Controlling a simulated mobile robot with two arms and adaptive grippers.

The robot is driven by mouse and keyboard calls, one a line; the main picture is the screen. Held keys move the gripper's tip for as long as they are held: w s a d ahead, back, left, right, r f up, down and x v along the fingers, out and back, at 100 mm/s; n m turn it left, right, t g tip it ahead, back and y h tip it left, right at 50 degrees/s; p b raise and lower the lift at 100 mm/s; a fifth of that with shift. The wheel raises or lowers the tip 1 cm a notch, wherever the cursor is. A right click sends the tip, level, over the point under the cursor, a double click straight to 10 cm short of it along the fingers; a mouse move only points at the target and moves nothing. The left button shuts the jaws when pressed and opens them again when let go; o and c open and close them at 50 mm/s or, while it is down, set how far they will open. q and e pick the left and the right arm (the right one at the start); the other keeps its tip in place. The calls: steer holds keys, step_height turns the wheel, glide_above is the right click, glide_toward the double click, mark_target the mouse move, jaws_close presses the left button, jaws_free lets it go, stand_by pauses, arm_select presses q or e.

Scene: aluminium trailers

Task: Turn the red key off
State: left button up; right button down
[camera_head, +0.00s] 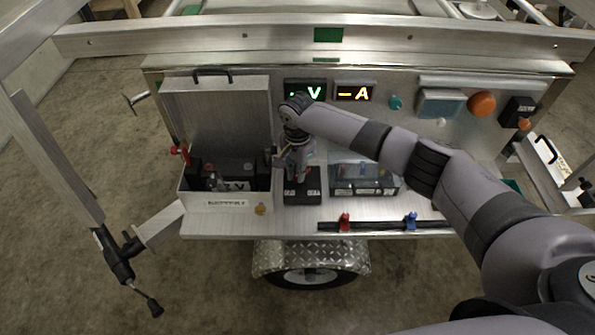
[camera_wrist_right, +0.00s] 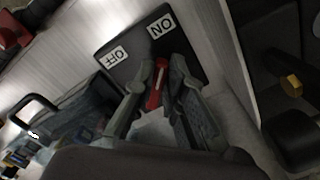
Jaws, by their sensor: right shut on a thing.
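The red key (camera_wrist_right: 157,84) stands on a black switch plate (camera_wrist_right: 120,38) with white ON and OFF labels, seen in the right wrist view. The key lies between the fingers of my right gripper (camera_wrist_right: 156,95), which is shut on it. The key's handle points up towards the edge with the labels, nearer the ON label. In the head view the black switch plate (camera_head: 302,192) is on the trailer's shelf, and my right gripper (camera_head: 300,165) comes down onto it from above. The key is mostly hidden there by the gripper. My left gripper is not in view.
An open metal battery box (camera_head: 228,201) stands just left of the switch. A clear-lidded fuse box (camera_head: 363,180) is to its right. A black rail with red and blue clips (camera_head: 380,226) lies in front. Lit V and A displays (camera_head: 305,90) are behind.

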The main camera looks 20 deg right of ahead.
steer(key=n+p, duration=0.1)
steer(key=p, duration=0.1)
steer(key=n+p, duration=0.1)
steer(key=p, duration=0.3)
steer(key=shift+s+d+r+n+p, duration=0.1)
steer(key=shift+s+r+n+p, duration=0.2)
steer(key=shift+n, duration=0.1)
steer(key=shift+f+n+p, duration=0.1)
steer(key=shift+n+p, duration=0.25)
steer(key=shift+n, duration=0.05)
steer(key=n, duration=0.1)
steer(key=n+p, duration=0.1)
steer(key=shift+d+f+n, duration=0.15)
steer(key=shift+d+n, duration=0.1)
steer(key=shift+n, duration=0.15)
steer(key=n, duration=0.3)
steer(key=n+p, duration=0.1)
steer(key=shift+s+d+n, duration=0.15)
steer(key=shift+d+n, duration=0.15)
steer(key=n, duration=0.3)
steer(key=shift+d, duration=0.3)
steer(key=shift+d+n, duration=0.15)
steer(key=shift+n, duration=0.8)
steer(key=shift+d+n, duration=0.1)
steer(key=shift+n, duration=0.85)
steer(key=shift+w, duration=0.2)
